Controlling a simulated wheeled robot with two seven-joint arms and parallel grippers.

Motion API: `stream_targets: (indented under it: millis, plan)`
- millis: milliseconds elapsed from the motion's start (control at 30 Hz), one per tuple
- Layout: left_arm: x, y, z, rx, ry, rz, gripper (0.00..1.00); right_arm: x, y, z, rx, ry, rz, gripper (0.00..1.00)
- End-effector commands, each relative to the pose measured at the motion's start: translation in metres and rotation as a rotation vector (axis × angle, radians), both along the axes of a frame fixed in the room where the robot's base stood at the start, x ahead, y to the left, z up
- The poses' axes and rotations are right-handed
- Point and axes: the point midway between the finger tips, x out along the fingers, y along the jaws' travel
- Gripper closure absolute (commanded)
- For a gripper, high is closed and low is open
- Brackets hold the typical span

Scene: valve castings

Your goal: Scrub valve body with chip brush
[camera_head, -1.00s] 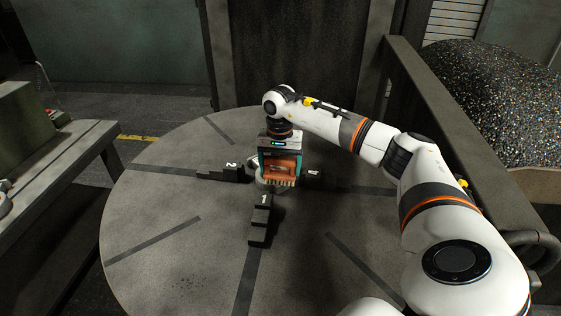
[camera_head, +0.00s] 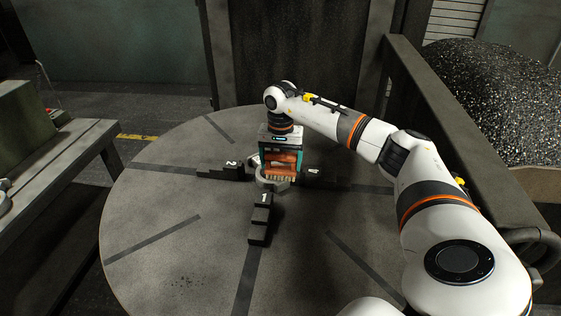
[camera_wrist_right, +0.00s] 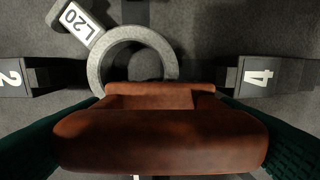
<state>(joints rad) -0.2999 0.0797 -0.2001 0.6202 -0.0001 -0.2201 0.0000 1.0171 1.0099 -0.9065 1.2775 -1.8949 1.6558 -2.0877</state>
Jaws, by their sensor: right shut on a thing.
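The valve body (camera_head: 265,184) is a grey casting at the middle of the round table. In the right wrist view it shows as a grey ring (camera_wrist_right: 92,72) with a neck tagged L20. My right gripper (camera_head: 281,163) points down over the casting, shut on the chip brush (camera_head: 283,157). The brush has a reddish-brown handle (camera_wrist_right: 160,141) and pale bristles hanging down at the casting's near side. Whether the bristles touch the metal I cannot tell. The dark green fingers flank the handle in the right wrist view. My left gripper is not in view.
Black stepped jaws stand around the casting: jaw 1 (camera_head: 260,218) in front, jaw 2 (camera_head: 224,171) at left, jaw 4 (camera_head: 318,175) at right. A wall (camera_head: 440,110) and a chip heap (camera_head: 505,100) lie at right.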

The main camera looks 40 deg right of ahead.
Motion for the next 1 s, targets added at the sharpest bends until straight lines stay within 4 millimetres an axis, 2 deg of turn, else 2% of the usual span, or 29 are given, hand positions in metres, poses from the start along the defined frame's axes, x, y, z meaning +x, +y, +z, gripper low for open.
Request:
stream_targets:
  millis: [167, 733, 1000]
  plan:
    - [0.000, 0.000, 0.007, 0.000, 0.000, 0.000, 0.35, 0.000, 0.000, 0.008, 0.000, 0.000, 0.000, 0.35]
    - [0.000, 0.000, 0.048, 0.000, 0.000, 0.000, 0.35, 0.000, 0.000, 0.066, 0.000, 0.000, -0.001, 0.35]
    - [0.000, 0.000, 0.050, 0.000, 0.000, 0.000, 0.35, 0.000, 0.000, 0.070, 0.000, 0.000, -0.001, 0.35]
